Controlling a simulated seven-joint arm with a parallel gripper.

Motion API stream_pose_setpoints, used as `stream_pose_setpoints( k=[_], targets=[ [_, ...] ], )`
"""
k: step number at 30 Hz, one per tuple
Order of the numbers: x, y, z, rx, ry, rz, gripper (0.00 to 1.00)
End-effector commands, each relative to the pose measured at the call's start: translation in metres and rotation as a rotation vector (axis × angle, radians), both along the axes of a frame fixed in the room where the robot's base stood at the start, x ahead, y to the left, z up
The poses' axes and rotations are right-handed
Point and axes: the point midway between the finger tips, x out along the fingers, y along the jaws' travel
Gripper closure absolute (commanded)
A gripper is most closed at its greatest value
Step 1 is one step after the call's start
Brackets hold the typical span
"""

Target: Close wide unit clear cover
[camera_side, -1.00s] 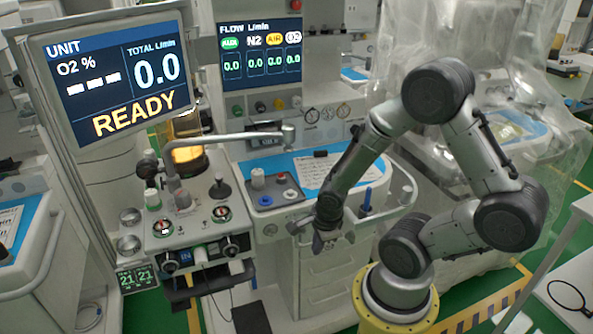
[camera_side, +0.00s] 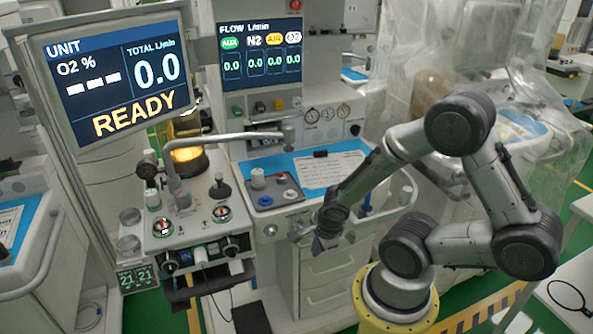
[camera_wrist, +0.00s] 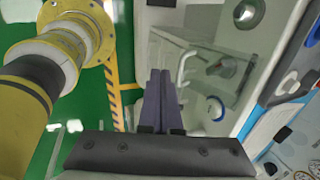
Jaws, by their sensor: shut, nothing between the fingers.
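My gripper (camera_side: 318,244) is shut and empty, pointing down by the front right of the wide anaesthesia unit (camera_side: 330,268). In the wrist view its two dark fingers (camera_wrist: 160,72) lie side by side. A see-through panel, which looks like the clear cover (camera_wrist: 204,48), shows just right of the fingertips in the wrist view. A white tube and a blue-rimmed round part show through or beside it. Its edges are faint, and I cannot tell its angle or whether the fingers touch it. In the side view I cannot make the cover out clearly behind my arm.
The unit's blue worktop (camera_side: 285,165) carries a paper sheet (camera_side: 330,170) and knobs. A monitor (camera_side: 118,80) reading READY stands at left. A plastic-draped cart (camera_side: 500,70) is behind my arm. Green floor (camera_wrist: 100,100) is open left of the fingers in the wrist view.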

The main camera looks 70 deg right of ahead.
Motion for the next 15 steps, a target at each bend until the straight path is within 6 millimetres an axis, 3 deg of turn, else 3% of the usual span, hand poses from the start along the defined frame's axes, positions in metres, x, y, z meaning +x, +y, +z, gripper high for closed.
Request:
stream_pose_setpoints(
  k=[15],
  targets=[
    [0.0089,-0.0095,-0.0016,0.001,0.002,-0.001,1.00]
  ],
)
